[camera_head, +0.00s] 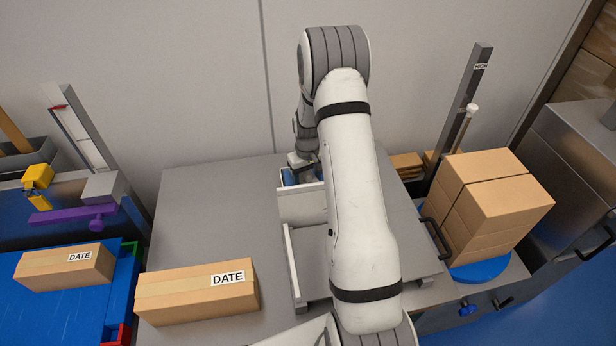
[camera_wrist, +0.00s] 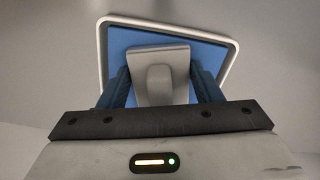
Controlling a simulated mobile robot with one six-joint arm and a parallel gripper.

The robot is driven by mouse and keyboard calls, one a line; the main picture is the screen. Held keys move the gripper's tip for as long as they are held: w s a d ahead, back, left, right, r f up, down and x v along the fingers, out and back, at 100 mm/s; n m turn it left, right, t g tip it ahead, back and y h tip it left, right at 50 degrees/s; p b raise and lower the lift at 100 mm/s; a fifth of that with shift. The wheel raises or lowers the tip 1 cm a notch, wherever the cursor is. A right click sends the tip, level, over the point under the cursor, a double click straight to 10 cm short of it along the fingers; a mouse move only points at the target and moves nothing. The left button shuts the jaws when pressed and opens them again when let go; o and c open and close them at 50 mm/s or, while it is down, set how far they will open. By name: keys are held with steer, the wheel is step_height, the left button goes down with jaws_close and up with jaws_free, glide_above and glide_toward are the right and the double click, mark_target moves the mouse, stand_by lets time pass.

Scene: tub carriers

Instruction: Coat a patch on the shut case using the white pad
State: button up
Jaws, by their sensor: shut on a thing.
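In the wrist view my gripper (camera_wrist: 160,86) is shut on a pale grey handled block (camera_wrist: 158,62), held between its dark blue fingers. This may be the white pad's handle; its underside is hidden. Beyond it is a blue panel or tray (camera_wrist: 212,54) with a white rounded rim; I cannot tell whether the block touches it. In the head view my gripper (camera_head: 302,163) is at the back of the grey table, partly behind my arm, by a blue item (camera_head: 288,178). A shut brown carton (camera_head: 198,296) labelled DATE lies at the table's front left, apart from my gripper.
Another DATE carton (camera_head: 62,270) lies on a blue surface (camera_head: 98,318) at left. White-grey walls (camera_head: 292,262) stand mid-table beside my arm. Stacked cartons (camera_head: 490,205) rest on a blue disc at right, near a tall grey post (camera_head: 462,110). The table's left middle (camera_head: 210,215) is clear.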

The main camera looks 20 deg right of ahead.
mark_target(307, 173)
steer(key=shift+r, duration=0.1)
steer(key=shift+r+p, duration=1.7)
steer(key=shift+r, duration=1.7)
